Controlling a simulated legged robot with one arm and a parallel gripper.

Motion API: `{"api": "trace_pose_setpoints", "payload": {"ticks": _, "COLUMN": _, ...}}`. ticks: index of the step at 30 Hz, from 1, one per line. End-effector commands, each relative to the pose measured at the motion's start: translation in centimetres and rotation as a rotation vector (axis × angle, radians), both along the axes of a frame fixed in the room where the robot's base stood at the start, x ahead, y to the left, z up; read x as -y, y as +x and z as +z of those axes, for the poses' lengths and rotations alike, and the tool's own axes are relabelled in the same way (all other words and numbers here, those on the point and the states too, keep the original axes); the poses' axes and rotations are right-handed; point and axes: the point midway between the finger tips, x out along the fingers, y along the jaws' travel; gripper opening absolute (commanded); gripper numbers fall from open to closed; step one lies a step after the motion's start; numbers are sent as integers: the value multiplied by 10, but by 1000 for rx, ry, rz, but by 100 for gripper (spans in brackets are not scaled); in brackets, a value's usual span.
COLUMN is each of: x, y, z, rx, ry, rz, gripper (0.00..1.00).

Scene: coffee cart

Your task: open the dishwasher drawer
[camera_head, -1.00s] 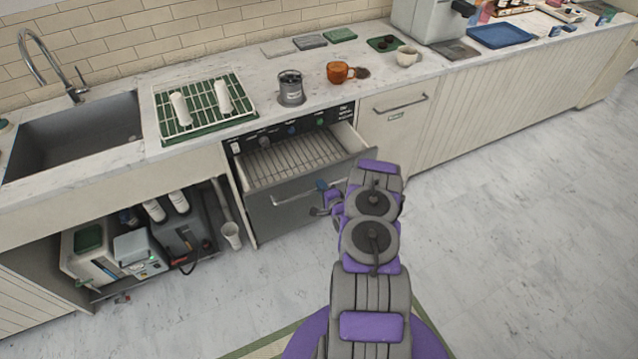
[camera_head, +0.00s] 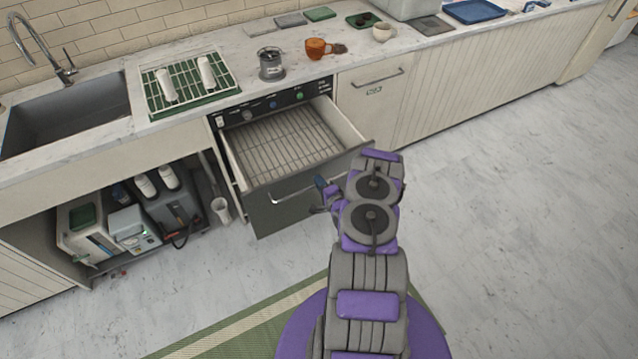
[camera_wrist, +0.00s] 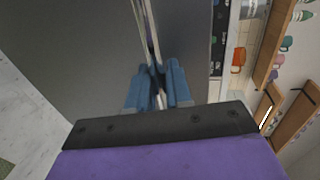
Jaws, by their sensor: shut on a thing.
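The dishwasher drawer (camera_head: 265,213) has a dark grey front and is pulled well out from under the counter. Its wire rack (camera_head: 290,140) inside is visible and looks empty. A silver bar handle (camera_head: 292,190) runs across the front. My gripper (camera_head: 322,186) is at the right part of this handle. In the wrist view the blue fingers of my gripper (camera_wrist: 158,88) are closed around the handle (camera_wrist: 147,25), against the dark drawer front (camera_wrist: 85,45). My arm hides the right end of the drawer front.
A cream cabinet (camera_head: 375,115) stands right of the drawer, and an open bay with machines (camera_head: 130,225) is at left. The counter holds a grinder-like jar (camera_head: 271,64) and an amber mug (camera_head: 316,48). The floor at right is clear.

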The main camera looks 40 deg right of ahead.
Motion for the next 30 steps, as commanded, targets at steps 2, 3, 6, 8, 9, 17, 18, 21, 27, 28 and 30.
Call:
{"api": "trace_pose_setpoints", "payload": {"ticks": 2, "x": 4, "y": -3, "z": -2, "rx": -6, "ry": 0, "rz": -12, "gripper": 0}}
{"api": "trace_pose_setpoints", "payload": {"ticks": 3, "x": 4, "y": -3, "z": -2, "rx": -6, "ry": 0, "rz": -12, "gripper": 0}}
{"api": "trace_pose_setpoints", "payload": {"ticks": 6, "x": 4, "y": -3, "z": -2, "rx": -5, "ry": 0, "rz": -11, "gripper": 27}}
{"api": "trace_pose_setpoints", "payload": {"ticks": 8, "x": 3, "y": -2, "z": -1, "rx": -4, "ry": -1, "rz": -9, "gripper": 33}}
{"api": "trace_pose_setpoints", "payload": {"ticks": 9, "x": 2, "y": -2, "z": -1, "rx": -3, "ry": -1, "rz": -8, "gripper": 34}}
{"api": "trace_pose_setpoints", "payload": {"ticks": 17, "x": -2, "y": -3, "z": 2, "rx": -1, "ry": -5, "rz": -4, "gripper": 34}}
{"api": "trace_pose_setpoints", "payload": {"ticks": 18, "x": -2, "y": -5, "z": 2, "rx": -2, "ry": -5, "rz": -5, "gripper": 34}}
{"api": "trace_pose_setpoints", "payload": {"ticks": 21, "x": -4, "y": -16, "z": 5, "rx": -1, "ry": -4, "rz": -6, "gripper": 34}}
{"api": "trace_pose_setpoints", "payload": {"ticks": 27, "x": -10, "y": -55, "z": 12, "rx": -1, "ry": 2, "rz": -11, "gripper": 34}}
{"api": "trace_pose_setpoints", "payload": {"ticks": 28, "x": -11, "y": -61, "z": 13, "rx": -1, "ry": 4, "rz": -12, "gripper": 34}}
{"api": "trace_pose_setpoints", "payload": {"ticks": 30, "x": -13, "y": -74, "z": 15, "rx": -3, "ry": 5, "rz": -11, "gripper": 34}}
